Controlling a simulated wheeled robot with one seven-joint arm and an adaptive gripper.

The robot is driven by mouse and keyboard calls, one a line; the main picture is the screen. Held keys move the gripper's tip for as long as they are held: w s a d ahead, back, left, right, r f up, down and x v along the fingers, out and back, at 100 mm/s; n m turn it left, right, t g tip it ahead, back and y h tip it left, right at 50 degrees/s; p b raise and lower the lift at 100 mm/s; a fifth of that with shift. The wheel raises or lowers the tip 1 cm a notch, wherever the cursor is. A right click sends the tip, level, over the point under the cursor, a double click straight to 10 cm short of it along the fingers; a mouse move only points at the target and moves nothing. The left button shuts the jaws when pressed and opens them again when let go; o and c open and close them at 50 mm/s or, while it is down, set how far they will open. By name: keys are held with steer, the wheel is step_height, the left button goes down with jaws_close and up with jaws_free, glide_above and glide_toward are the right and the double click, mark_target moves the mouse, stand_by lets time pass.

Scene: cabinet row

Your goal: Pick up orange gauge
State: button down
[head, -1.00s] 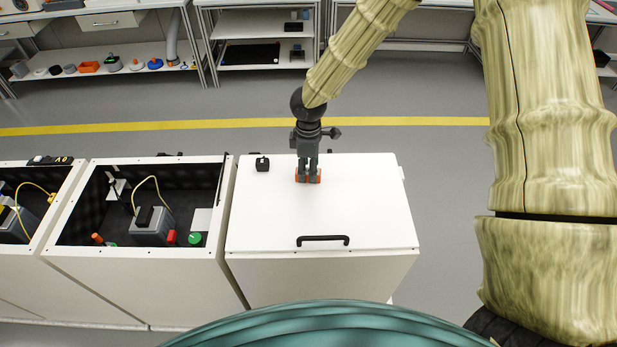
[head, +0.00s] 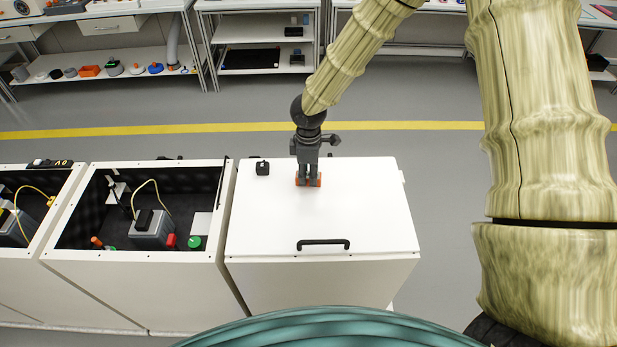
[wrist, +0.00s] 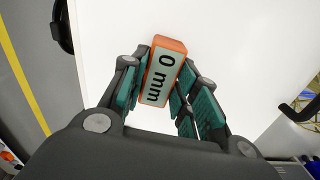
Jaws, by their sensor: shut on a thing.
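The orange gauge (wrist: 165,72) is a small orange block with a pale label reading "0 mm". In the wrist view it sits tilted between the two finger pads of my gripper (wrist: 161,88). In the head view the gauge's orange ends (head: 317,182) show on both sides of my gripper (head: 308,180), over the white closed lid (head: 350,215). My gripper is shut on the gauge. I cannot tell whether the gauge touches the lid or is just above it.
A small black object (head: 262,167) lies on the lid left of my gripper. A black handle (head: 323,243) is near the lid's front edge. An open box (head: 140,254) with a grey device, red and green parts stands left. Shelves (head: 265,30) are at the back.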

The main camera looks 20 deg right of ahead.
mark_target(308, 175)
steer(key=shift+r, duration=0.1)
step_height(308, 175, up, 8)
steer(key=p, duration=0.6)
steer(key=shift+p, duration=0.3)
